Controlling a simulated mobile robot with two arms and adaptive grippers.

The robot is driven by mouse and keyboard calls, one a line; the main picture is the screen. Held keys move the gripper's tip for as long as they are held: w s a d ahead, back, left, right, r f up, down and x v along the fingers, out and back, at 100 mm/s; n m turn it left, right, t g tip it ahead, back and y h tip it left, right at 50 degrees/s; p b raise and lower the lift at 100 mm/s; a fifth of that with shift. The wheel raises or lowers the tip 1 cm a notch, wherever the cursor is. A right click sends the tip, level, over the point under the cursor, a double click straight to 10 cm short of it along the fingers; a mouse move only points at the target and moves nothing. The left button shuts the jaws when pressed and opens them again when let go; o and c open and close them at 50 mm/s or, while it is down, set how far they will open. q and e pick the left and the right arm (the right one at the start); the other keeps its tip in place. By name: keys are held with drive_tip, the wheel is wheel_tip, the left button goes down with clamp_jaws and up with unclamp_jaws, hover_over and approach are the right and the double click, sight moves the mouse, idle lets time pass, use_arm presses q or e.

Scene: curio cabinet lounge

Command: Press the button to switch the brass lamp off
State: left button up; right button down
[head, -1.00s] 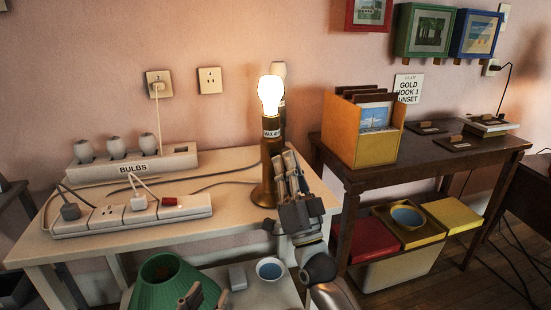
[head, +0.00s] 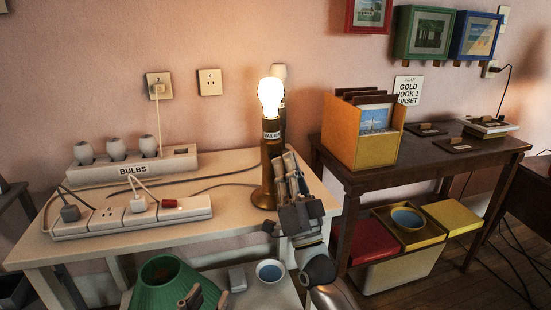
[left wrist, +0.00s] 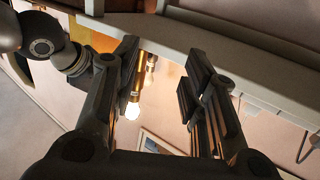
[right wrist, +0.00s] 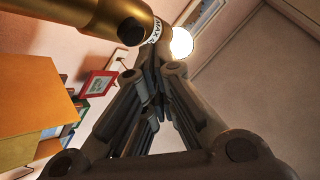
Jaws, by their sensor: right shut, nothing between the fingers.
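The brass lamp (head: 267,170) stands upright at the right end of the pale table, its bare bulb (head: 269,97) lit. In the right wrist view its brass stem (right wrist: 85,15) lies on its side with a dark round button (right wrist: 131,32) near the white label. My right gripper (head: 287,158) is shut and empty, close beside the stem on its right; its fingertips (right wrist: 150,55) appear near the button. I cannot tell whether they touch it. My left gripper (head: 198,298) is low at the front; the left wrist view shows its fingers (left wrist: 163,48) apart and empty.
A green lampshade (head: 166,284) and a small bowl (head: 270,272) are on the lower shelf. A power strip (head: 95,226) and a bulb rack (head: 170,158) occupy the table's left. A yellow box (head: 376,150) stands on the dark table (head: 455,168) at right.

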idle(0.4)
use_arm(q)
wheel_tip(320, 180, up, 2)
drive_tip(key=shift+w+d+r+t+h, duration=0.2)
drive_tip(key=shift+t+h, duration=0.1)
drive_tip(key=shift+t, duration=0.3)
use_arm(e)
drive_tip(key=shift+w+a, duration=0.1)
drive_tip(key=shift+w, duration=0.3)
use_arm(q)
drive_tip(key=shift+s+f, duration=0.1)
